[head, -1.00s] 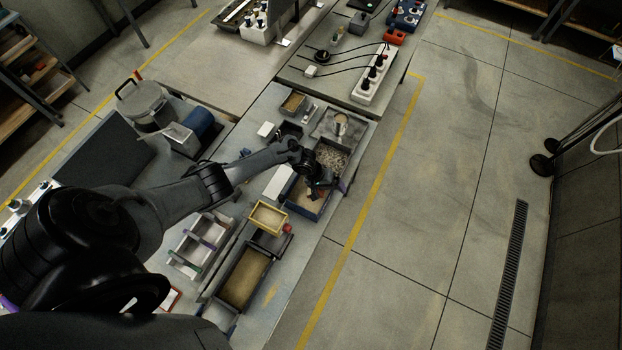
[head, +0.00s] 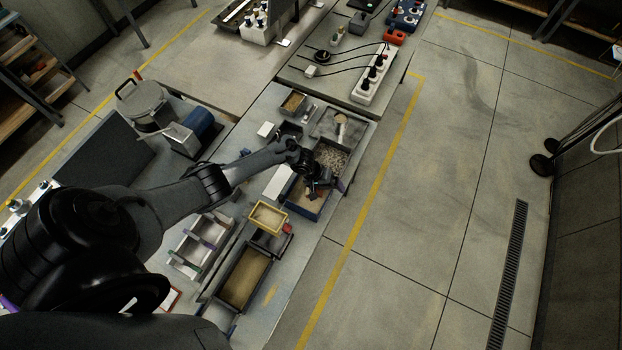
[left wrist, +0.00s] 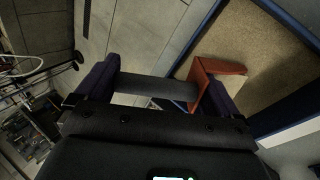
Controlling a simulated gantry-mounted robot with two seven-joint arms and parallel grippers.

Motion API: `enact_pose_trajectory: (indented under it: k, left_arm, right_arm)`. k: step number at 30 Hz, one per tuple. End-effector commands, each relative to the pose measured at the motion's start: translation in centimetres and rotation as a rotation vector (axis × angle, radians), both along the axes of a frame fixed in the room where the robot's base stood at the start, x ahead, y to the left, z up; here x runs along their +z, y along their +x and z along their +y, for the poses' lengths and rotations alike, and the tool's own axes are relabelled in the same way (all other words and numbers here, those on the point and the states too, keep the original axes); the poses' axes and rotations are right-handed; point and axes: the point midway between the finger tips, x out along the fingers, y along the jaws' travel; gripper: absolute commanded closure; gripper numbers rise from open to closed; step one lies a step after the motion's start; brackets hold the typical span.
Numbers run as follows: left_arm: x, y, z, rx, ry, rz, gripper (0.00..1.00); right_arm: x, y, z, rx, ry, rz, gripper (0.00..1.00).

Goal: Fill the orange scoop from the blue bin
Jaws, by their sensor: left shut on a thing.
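The blue bin (head: 305,211) holds tan sand and stands near the right edge of the long bench. In the left wrist view its blue wall (left wrist: 292,22) runs along the upper right beside the sand. My left gripper (head: 319,186) is over the bin's far part in the head view and hides some of it. In the left wrist view my left gripper (left wrist: 158,92) is shut on the orange scoop (left wrist: 218,68), whose orange part shows at the right finger, over the sand. How much the scoop holds is hidden. My right gripper is not in view.
A bin of pale gravel (head: 331,158) adjoins the blue bin at the back. A yellow-rimmed tray (head: 254,222) and a long sand tray (head: 243,278) lie nearer. A white block (head: 276,183) stands left of the bin. Open floor lies to the right.

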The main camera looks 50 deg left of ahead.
Motion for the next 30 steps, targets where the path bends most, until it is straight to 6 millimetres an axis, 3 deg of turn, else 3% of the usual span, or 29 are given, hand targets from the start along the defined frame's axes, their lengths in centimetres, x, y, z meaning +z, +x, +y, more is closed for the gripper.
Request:
enact_pose_trajectory:
  k: [30]
  left_arm:
    - [-0.24, -0.53, 0.44, 0.002, 0.003, 0.006, 0.47]
  right_arm:
    - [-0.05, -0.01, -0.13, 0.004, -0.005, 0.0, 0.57]
